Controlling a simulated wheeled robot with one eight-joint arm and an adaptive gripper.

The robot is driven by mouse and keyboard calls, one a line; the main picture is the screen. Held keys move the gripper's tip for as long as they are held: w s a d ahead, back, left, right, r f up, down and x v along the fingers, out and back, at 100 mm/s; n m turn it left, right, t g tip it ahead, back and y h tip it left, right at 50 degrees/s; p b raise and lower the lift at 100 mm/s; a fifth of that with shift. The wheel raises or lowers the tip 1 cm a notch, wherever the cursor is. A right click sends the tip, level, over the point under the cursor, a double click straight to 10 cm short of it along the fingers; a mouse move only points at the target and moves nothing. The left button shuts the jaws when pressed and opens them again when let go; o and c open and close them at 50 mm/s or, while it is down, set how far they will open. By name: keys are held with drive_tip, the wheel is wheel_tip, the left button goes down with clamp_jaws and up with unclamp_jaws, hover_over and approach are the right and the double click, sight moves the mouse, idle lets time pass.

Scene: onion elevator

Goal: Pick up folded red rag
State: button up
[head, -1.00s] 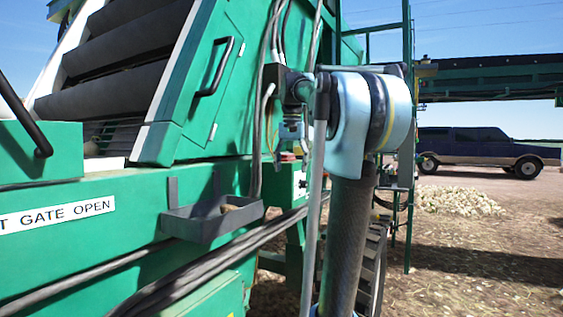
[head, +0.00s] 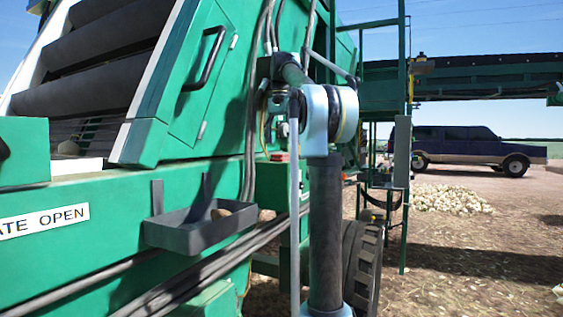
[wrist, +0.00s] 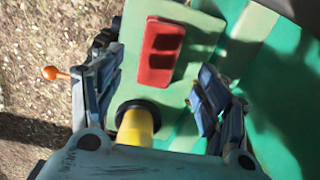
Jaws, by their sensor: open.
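The folded red rag (wrist: 160,52) lies flat on a green box top (wrist: 190,25) in the wrist view, with dark shadow patches across it. My gripper (wrist: 155,62) is open, one finger to the left of the rag and one to the right. The rag appears beyond the fingers, with nothing held between them; the exact gap is unclear. In the head view a small red patch (head: 279,156) on a green box by the machine looks like the same rag.
A yellow cylinder with a black collar (wrist: 138,122) stands near the rag. An orange knob (wrist: 52,73) sticks out left. In the head view, a grey tray (head: 185,238) holds a brownish lump, and hoses run down the green machine (head: 200,130).

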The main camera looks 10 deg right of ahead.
sight(281, 157)
drive_tip(key=shift+d+f, duration=0.1)
drive_tip(key=shift+f, duration=2.7)
drive_tip(key=shift+c, duration=0.3)
drive_tip(key=c, duration=1.1)
